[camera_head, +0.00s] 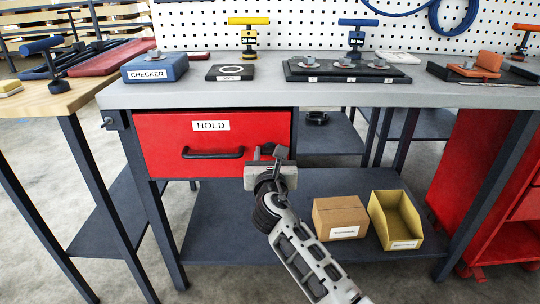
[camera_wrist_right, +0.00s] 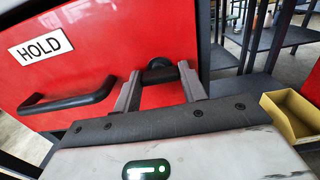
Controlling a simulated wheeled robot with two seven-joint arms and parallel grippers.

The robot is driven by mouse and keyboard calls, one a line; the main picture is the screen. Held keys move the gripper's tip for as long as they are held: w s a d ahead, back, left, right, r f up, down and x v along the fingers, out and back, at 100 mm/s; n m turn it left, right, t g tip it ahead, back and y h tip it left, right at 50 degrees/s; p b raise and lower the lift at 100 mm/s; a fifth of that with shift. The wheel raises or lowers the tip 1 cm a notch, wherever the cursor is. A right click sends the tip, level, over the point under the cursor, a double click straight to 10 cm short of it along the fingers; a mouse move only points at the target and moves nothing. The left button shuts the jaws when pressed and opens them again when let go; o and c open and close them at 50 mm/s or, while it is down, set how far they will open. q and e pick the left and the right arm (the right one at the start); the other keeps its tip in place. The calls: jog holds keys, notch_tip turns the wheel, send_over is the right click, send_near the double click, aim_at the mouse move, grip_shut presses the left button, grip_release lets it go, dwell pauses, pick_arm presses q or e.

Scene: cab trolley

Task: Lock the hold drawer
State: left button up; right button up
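The red hold drawer (camera_head: 165,135) sits under the grey bench top, with a white HOLD label and a black bar handle (camera_head: 212,153). Its front looks pushed in under the top. A black lock knob (camera_wrist_right: 158,73) is at the drawer front's right side. My right gripper (camera_head: 269,158) is at that knob, right of the handle. The knob is mostly hidden in the head view. My left gripper is out of view.
On the lower shelf (camera_head: 215,215) are a cardboard box (camera_head: 340,217) and a yellow bin (camera_head: 394,220), right of my right arm. A blue checker box (camera_head: 155,68), a black tray (camera_head: 345,73) and stamp-like tools stand on the bench top. A red cabinet (camera_head: 490,190) stands at the right.

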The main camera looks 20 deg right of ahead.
jog(key=shift+m, duration=0.3)
jog(key=m, duration=0.2)
jog(key=shift+m, duration=0.3)
jog(key=m, duration=0.4)
jog(key=shift+f+m, duration=0.1)
jog(key=shift+m, duration=0.2)
jog(key=m+b, duration=0.1)
jog(key=m, duration=0.2)
jog(key=shift+m, duration=0.3)
jog(key=shift+m+b, duration=0.4)
jog(key=shift+m, duration=0.5)
jog(key=m+b, duration=0.1)
jog(key=m, duration=0.3)
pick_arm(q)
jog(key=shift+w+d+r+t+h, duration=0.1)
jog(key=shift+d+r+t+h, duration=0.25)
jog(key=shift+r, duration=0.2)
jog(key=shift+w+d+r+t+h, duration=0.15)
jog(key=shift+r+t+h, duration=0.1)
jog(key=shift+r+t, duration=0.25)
pick_arm(e)
jog(key=shift+m, duration=0.3)
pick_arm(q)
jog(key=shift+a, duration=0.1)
